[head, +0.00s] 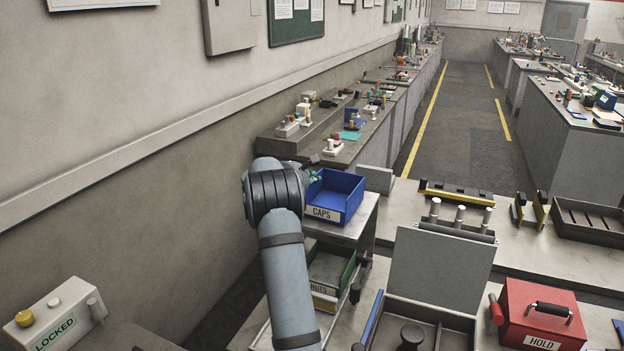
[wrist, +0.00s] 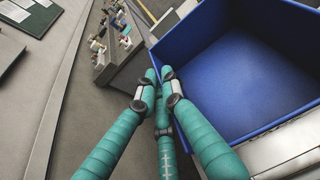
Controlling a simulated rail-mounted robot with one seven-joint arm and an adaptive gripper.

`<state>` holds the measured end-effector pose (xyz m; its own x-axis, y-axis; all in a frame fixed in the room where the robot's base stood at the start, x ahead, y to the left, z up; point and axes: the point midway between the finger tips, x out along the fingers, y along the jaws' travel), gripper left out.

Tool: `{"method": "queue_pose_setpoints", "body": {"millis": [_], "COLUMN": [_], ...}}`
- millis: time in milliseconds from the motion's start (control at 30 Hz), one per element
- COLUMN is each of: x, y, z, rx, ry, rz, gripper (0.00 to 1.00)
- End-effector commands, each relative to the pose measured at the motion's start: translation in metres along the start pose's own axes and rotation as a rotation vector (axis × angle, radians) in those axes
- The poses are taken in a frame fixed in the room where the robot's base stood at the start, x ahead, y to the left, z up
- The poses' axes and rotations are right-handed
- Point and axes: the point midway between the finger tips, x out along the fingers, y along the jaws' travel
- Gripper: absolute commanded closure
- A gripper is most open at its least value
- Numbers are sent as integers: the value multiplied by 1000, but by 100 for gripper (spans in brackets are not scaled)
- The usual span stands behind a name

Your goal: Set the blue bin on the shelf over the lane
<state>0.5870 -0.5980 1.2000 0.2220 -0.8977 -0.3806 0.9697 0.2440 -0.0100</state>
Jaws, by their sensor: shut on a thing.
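The blue bin (head: 340,193), labelled CAPS, is upright and empty at the top of a grey shelf stand (head: 362,222) in the head view. I cannot tell whether its base touches the shelf. In the wrist view the blue bin (wrist: 235,75) fills the upper right, open side toward me. My gripper (wrist: 160,78), with teal fingers, is shut on the bin's near left wall. In the head view my gripper (head: 311,176) is at the bin's left side, mostly hidden by my arm.
A green bin (head: 332,268) sits on the lower level under the blue bin. A red HOLD box (head: 540,318) and an open grey case (head: 440,268) stand to the right. A LOCKED box (head: 60,318) is at lower left. A cluttered bench (head: 350,150) lies behind.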

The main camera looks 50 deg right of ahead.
Motion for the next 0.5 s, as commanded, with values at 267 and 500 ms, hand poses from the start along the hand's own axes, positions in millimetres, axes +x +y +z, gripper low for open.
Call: {"method": "queue_pose_setpoints", "body": {"millis": [267, 500], "x": [2, 3], "y": [0, 0], "z": [-3, -7], "rx": [0, 0], "ry": [-2, -2], "rz": [0, 0], "gripper": [100, 100]}}
